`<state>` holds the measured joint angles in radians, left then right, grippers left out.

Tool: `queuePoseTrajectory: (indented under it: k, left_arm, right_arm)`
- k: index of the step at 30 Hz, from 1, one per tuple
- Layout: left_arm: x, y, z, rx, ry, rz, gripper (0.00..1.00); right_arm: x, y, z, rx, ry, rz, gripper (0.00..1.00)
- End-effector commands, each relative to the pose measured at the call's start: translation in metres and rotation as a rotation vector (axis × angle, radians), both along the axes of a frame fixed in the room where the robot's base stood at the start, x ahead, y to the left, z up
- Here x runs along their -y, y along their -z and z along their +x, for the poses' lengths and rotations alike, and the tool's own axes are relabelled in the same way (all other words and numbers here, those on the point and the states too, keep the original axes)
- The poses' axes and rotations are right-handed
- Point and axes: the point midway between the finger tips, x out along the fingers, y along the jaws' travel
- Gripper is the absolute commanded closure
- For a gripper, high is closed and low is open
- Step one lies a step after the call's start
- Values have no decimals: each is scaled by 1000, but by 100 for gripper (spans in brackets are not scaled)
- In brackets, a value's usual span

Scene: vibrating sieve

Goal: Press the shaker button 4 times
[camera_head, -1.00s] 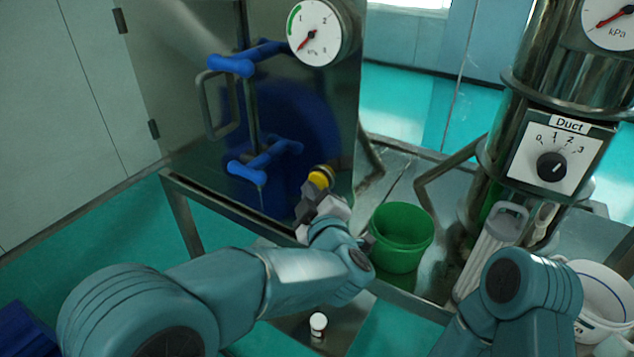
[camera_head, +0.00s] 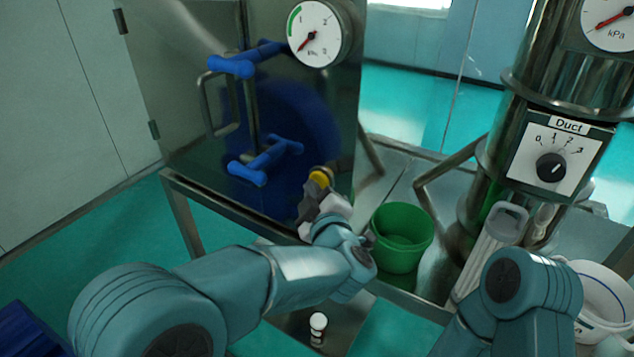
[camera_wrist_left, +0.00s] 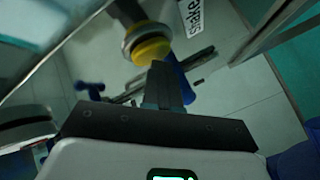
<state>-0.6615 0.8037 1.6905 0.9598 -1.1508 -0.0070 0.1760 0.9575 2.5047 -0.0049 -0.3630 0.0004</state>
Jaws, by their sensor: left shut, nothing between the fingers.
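The yellow shaker button (camera_head: 320,178) sits in a dark round collar on the front of the steel cabinet, low at its right side. In the left wrist view the yellow button (camera_wrist_left: 151,50) shows close up, with a partly cut-off "Shaker" label (camera_wrist_left: 205,22) beside it. My left gripper (camera_head: 307,207) is just below and in front of the button. In the left wrist view its fingers (camera_wrist_left: 160,75) are shut with nothing between them, their tips near the button's lower edge. I cannot tell whether they touch it. My right gripper is out of the head view; only its arm shows.
The cabinet has blue handles (camera_head: 268,160) and a pressure gauge (camera_head: 318,35). A green bucket (camera_head: 403,245) stands right of my left gripper. A duct dial (camera_head: 551,167) is on the steel column. A small white-capped bottle (camera_head: 318,322) is below my left arm.

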Motion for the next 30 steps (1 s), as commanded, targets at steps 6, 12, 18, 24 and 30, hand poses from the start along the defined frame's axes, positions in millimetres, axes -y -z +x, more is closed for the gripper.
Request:
queuePoseTrajectory:
  k: [6, 12, 18, 24, 30]
  left_arm:
    - [2, 0, 2, 0, 0, 0, 100]
    - [3, 0, 4, -1, 1, 0, 100]
    - [5, 0, 6, 0, 1, 0, 100]
    - [6, 0, 8, 1, 1, -1, 100]
    - [6, 0, 8, 0, 1, 0, 100]
  right_arm:
    - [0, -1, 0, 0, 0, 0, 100]
    - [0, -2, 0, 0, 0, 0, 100]
    - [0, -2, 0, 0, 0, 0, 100]
    - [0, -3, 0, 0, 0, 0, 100]
    - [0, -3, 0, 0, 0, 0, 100]
